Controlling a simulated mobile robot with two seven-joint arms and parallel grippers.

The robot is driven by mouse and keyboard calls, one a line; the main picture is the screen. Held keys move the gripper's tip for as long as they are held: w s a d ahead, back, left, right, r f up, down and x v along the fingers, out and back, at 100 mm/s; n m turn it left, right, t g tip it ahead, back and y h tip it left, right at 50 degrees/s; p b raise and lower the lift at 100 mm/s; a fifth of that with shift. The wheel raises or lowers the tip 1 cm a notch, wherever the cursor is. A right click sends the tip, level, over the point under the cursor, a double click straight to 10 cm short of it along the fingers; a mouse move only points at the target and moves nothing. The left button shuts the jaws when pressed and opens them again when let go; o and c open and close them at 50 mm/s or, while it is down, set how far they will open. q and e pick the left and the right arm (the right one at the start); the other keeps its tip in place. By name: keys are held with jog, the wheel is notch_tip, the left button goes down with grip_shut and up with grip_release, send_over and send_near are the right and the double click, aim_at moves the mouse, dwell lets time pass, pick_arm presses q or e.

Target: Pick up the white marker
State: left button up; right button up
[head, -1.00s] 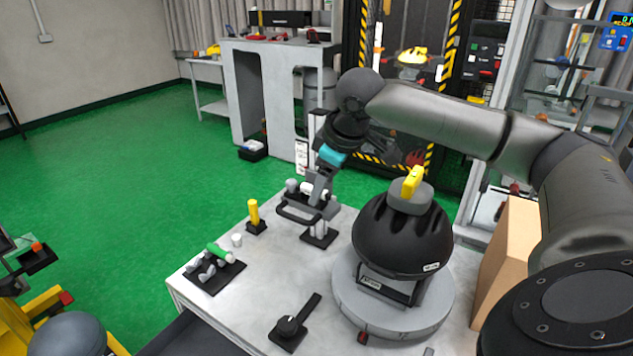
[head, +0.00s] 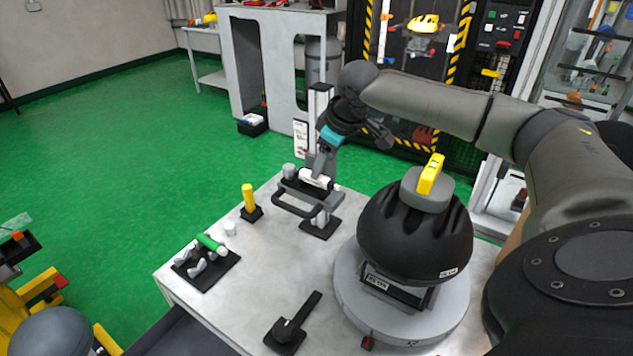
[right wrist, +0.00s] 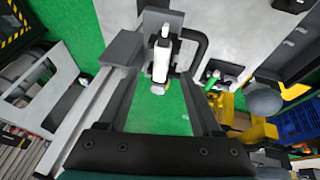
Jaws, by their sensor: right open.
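The white marker (head: 316,181) lies at the top of a grey and black stand (head: 320,228) at the table's far edge, partly hidden by my right gripper (head: 318,168). In the right wrist view the marker (right wrist: 161,62) shows as a white rod with a dark band. It sits between the two spread fingers of my right gripper (right wrist: 160,85), with visible gaps on both sides. The right gripper is open and points down at the marker from above. I cannot tell the remaining height between them. My left gripper is not in view.
A black dome (head: 415,240) with a yellow piece on top stands right of the stand. A yellow cylinder (head: 249,198), a small white cylinder (head: 230,229) and a black rack (head: 190,272) with a green-ended item are to the left. A black lever (head: 292,328) lies in front.

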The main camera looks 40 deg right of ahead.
aim_at(320, 181)
jog(key=shift+b+x, duration=0.6)
jog(key=shift+x, duration=2.1)
jog(key=shift+s+a, duration=0.1)
grip_shut()
